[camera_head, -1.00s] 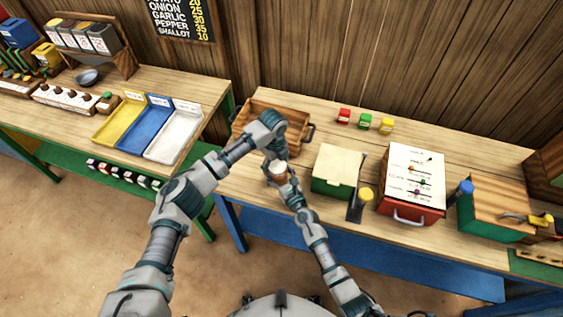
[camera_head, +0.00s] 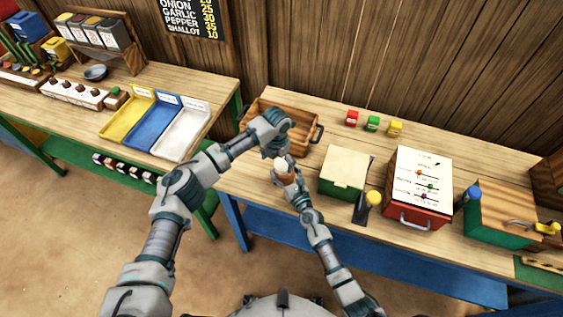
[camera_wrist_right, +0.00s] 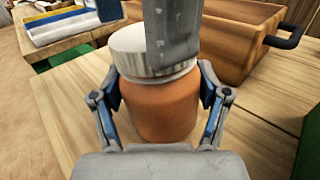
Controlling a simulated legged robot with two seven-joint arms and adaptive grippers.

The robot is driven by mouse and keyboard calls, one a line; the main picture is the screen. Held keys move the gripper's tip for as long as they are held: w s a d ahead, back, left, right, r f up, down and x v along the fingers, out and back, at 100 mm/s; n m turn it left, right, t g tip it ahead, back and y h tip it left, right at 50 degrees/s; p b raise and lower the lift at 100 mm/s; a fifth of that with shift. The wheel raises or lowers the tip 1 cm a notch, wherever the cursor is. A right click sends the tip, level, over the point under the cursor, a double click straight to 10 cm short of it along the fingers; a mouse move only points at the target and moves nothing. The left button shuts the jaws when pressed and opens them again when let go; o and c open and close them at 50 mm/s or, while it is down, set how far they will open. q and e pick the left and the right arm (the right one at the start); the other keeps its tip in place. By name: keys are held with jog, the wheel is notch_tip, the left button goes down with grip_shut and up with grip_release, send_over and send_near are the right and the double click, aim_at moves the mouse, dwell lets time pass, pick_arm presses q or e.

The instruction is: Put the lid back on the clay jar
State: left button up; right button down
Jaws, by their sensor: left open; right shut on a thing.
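The clay jar (camera_wrist_right: 160,108) is orange-brown and upright. My right gripper (camera_wrist_right: 163,95) is shut on its sides in the right wrist view. A white lid (camera_wrist_right: 130,50) lies on the jar's top, reaching a little past it on the left; I cannot tell whether it is fully seated. In the head view the jar (camera_head: 287,179) and its pale lid (camera_head: 281,163) are small. My left gripper (camera_head: 276,154) is open just above the lid. A grey part of it hides some of the lid's right side in the wrist view.
A wooden crate (camera_head: 262,109) with dark handles stands behind the jar. A green box with a cream lid (camera_head: 345,163) and a red box (camera_head: 412,219) stand to the right. Several small coloured blocks line the back. Coloured trays (camera_head: 180,134) are on the left table.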

aim_at(289, 178)
pick_arm(q)
jog(key=shift+w+a+r, duration=0.25)
jog(key=shift+r, duration=0.3)
pick_arm(e)
jog(key=shift+f, duration=0.2)
jog(key=shift+d+r, duration=0.2)
jog(key=shift+d, duration=0.6)
jog(key=shift+a, duration=0.9)
jog(key=shift+c, duration=2)
grip_release()
jog(key=o, duration=0.4)
jog(key=shift+d, duration=0.85)
jog(key=shift+s+f, duration=0.1)
jog(key=shift+s, duration=0.5)
jog(key=v, duration=0.6)
jog(key=shift+s, duration=0.45)
jog(key=s+d, duration=0.2)
jog(key=s, duration=0.1)
jog(key=shift+d, duration=0.35)
jog(key=shift+s+d, duration=0.15)
jog(key=shift+d, duration=0.25)
pick_arm(q)
notch_tip(289, 178, up, 11)
jog(key=shift+s+d+f, duration=0.15)
jog(key=shift+d, duration=0.2)
pick_arm(e)
jog(key=shift+a, duration=0.75)
